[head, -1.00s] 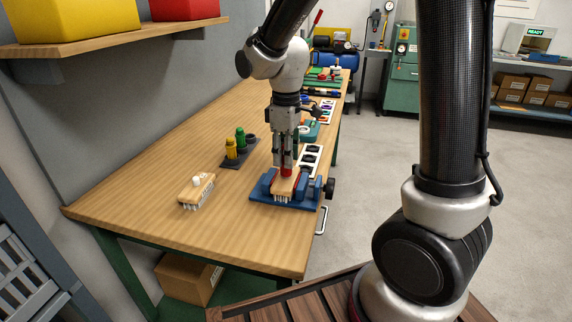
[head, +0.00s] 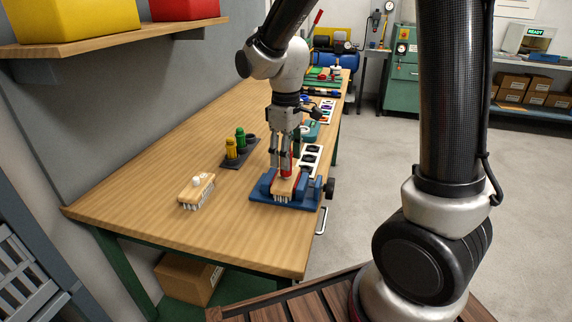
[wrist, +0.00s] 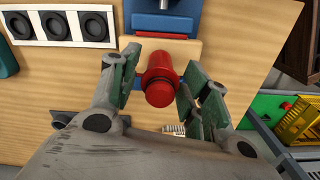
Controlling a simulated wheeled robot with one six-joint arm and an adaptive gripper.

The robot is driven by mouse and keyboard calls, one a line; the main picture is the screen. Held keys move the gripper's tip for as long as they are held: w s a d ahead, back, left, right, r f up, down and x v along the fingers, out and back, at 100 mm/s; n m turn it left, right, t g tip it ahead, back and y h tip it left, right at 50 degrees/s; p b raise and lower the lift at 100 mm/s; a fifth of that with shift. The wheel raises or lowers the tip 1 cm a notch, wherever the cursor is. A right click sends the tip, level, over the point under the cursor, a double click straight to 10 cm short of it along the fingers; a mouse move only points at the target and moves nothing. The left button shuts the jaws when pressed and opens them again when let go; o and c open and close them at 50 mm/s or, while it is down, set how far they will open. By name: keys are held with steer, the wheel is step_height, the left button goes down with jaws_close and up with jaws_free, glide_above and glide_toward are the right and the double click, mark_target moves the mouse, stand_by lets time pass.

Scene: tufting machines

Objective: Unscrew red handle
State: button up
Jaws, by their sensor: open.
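The red handle (head: 287,165) stands upright on a wooden block with pale bristles (head: 284,186). The block sits between the red-faced jaws of a blue vise (head: 262,196) near the table's right edge. My gripper (head: 285,158) is over the block with its fingers apart. In the wrist view the red handle (wrist: 160,80) is between my open gripper's green-padded fingers (wrist: 157,88), with a gap at its left side. The joint between handle and block is partly hidden.
A second bristled block with a white knob (head: 197,183) lies to the left. A dark holder (head: 240,160) carries a yellow and a green handle. A white plate with black rings (head: 311,160) lies behind the vise. The front-left table (head: 150,215) is clear.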

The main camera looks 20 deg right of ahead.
steer(key=m, duration=1.4)
steer(key=shift+m, duration=0.4)
